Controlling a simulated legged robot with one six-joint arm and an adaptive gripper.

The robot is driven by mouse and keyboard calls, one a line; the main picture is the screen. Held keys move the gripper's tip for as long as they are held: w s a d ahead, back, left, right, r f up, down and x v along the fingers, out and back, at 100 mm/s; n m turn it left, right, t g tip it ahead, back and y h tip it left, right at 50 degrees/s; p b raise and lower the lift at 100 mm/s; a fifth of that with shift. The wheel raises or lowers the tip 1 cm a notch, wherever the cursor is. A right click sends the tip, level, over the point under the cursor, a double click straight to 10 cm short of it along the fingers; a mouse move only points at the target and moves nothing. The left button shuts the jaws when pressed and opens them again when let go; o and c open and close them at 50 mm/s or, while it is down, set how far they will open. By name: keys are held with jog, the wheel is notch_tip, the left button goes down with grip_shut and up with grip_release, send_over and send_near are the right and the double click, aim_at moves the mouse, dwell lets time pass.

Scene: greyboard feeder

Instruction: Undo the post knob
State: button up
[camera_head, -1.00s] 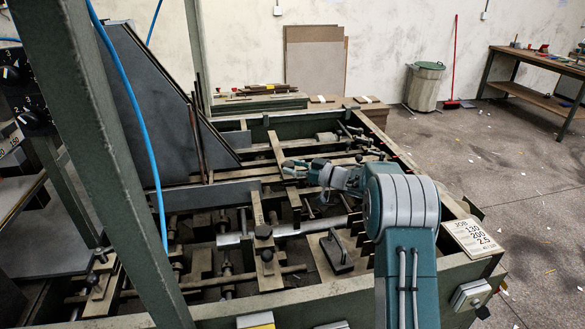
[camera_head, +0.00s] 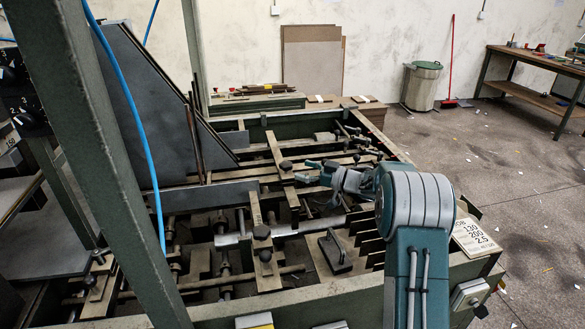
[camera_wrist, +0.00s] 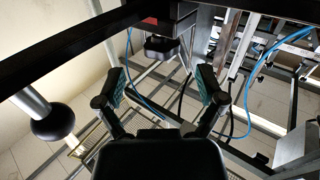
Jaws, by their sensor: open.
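A black knob (camera_head: 286,164) sits on a flat upright bar in the middle of the feeder frame. My gripper (camera_head: 304,171) is just right of it, open and empty, with its fingers pointing left towards it. In the wrist view a dark knob (camera_wrist: 160,47) shows beyond and between my spread fingertips (camera_wrist: 161,82), apart from them. A round black ball knob (camera_wrist: 53,122) on a pale rod is at the left of that view. More black knobs (camera_head: 261,232) are on a nearer bar in the head view. Which one is the post knob is not marked.
The feeder's green frame (camera_head: 320,297) holds many rods and bars around my gripper. A black-handled block (camera_head: 335,250) lies in front. A blue hose (camera_head: 130,110) hangs at left.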

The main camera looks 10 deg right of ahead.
jog(key=v, duration=0.8)
jog(key=shift+w, duration=0.15)
jog(key=m+t+h, duration=0.5)
jog(key=t+h, duration=0.1)
send_near(290, 169)
jog(key=x, duration=0.2)
jog(key=r+x, duration=0.1)
jog(key=x, duration=0.1)
jog(key=shift+w+a, duration=0.1)
jog(key=shift+w, duration=0.2)
jog(key=shift+s+a+f+m+h, duration=0.2)
jog(key=shift+a+f+m+h, duration=0.1)
jog(key=shift+m+h, duration=0.3)
jog(key=x, duration=0.7)
jog(key=shift+w+f, duration=0.15)
jog(key=shift+w, duration=0.05)
